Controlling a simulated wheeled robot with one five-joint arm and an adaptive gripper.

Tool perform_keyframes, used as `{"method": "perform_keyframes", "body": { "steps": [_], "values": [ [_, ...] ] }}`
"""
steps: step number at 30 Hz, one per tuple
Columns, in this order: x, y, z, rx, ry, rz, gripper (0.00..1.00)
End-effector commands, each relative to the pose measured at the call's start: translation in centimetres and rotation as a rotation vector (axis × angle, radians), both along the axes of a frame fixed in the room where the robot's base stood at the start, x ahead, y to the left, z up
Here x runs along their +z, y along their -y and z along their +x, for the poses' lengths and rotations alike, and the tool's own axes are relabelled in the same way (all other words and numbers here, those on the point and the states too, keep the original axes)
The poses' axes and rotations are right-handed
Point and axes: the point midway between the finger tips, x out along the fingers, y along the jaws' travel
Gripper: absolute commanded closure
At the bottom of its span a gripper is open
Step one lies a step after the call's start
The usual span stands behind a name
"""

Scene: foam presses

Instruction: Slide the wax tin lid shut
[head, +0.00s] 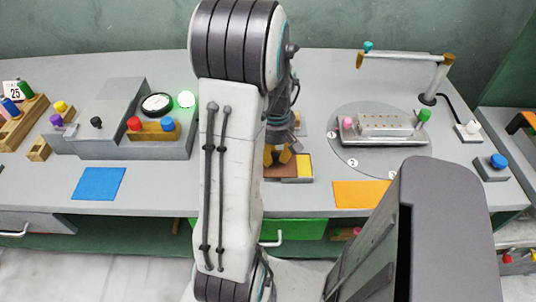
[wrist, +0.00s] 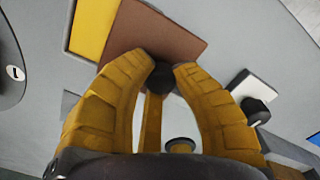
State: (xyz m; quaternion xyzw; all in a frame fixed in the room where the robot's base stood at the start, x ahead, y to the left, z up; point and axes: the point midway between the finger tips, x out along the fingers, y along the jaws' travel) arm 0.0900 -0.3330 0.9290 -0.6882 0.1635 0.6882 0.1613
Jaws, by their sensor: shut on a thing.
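The wax tin shows in the head view as a small tray with a yellow wax surface (head: 304,164) and a brown lid (head: 281,173), partly hidden behind my arm. In the wrist view the brown lid (wrist: 160,32) lies beside an uncovered strip of yellow wax (wrist: 90,28). My gripper (wrist: 166,68) has its yellow fingers closed around the dark knob (wrist: 163,82) on the lid's near edge. In the head view my gripper (head: 278,155) is low over the tin. Most of the tin's body is hidden.
To the right is a round turntable (head: 350,158) carrying a metal fixture (head: 385,125). An orange mat (head: 360,194) and a blue mat (head: 98,184) lie near the front edge. A grey press unit (head: 110,108) stands left. A dark knob on a white plate (wrist: 254,108) is close to my gripper.

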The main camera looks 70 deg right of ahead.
Motion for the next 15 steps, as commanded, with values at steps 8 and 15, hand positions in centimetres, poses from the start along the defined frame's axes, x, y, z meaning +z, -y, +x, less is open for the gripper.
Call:
{"method": "perform_keyframes", "body": {
  "steps": [8, 15],
  "values": [
    [-0.3, 1.2, -4.4, -0.005, 0.0, 0.01, 1.0],
    [-0.3, 1.3, -4.9, -0.003, 0.0, 0.011, 1.0]
  ]
}}
